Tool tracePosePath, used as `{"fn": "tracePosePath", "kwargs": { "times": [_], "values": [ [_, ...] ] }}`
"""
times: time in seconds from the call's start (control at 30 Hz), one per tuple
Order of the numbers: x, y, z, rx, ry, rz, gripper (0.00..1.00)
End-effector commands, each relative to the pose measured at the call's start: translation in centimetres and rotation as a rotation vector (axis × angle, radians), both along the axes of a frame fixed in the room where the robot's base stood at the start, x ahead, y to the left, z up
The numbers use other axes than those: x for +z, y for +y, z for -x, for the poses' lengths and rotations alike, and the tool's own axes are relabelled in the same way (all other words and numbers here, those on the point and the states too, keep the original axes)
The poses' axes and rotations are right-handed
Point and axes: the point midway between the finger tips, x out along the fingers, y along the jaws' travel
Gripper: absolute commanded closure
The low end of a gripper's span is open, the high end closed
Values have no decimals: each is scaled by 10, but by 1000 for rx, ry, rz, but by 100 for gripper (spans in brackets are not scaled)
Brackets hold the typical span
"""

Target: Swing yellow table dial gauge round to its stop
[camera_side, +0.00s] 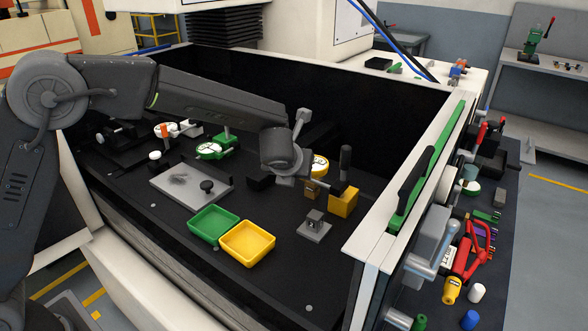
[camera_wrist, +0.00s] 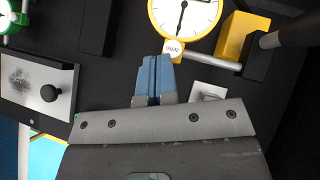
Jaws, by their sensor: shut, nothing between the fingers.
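The yellow table dial gauge has a round white dial with a yellow rim (camera_wrist: 185,14), a small label tag and a silver arm below the dial. The arm runs to a yellow block (camera_wrist: 238,38) with a dark upright post (camera_wrist: 285,34). In the side view the dial (camera_side: 320,165) is partly hidden by my wrist, and the yellow block (camera_side: 343,203) stands to its right. My gripper (camera_wrist: 154,80) is shut and empty. Its blue fingertips sit just below the label tag in the wrist view; I cannot tell whether they touch it. No stop can be made out.
A grey plate with a black knob (camera_side: 180,188) lies left, with a green dial gauge (camera_side: 213,149) behind it. A green tray (camera_side: 213,224) and a yellow tray (camera_side: 247,243) stand in front. A small grey fixture (camera_side: 314,224) is near the yellow block. The enclosure wall (camera_side: 405,185) bounds the right.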

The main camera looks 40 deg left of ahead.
Motion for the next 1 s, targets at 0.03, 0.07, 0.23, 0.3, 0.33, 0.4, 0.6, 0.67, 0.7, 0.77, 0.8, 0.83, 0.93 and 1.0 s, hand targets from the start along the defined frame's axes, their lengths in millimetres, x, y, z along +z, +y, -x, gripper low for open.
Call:
{"fn": "tracePosePath", "kwargs": {
  "times": [0.03,0.07,0.23,0.3,0.33,0.4,0.6,0.67,0.7,0.77,0.8,0.83,0.93,1.0],
  "values": [
    [0,0,0,0,0,0,100],
    [0,0,0,0,0,0,100],
    [3,0,2,0,0,0,100],
    [9,-1,7,-1,-3,1,100],
    [11,-1,10,-1,-3,1,100],
    [20,-1,18,-1,-3,3,100],
    [48,0,46,-1,-3,1,100],
    [54,0,53,-1,-3,1,100],
    [58,0,58,-1,-3,1,100],
    [64,0,63,-1,-3,1,100],
    [66,0,65,0,-2,1,100],
    [67,0,67,-1,-1,0,100],
    [73,3,74,25,-5,23,100],
    [79,9,82,88,-16,78,100]
  ]
}}
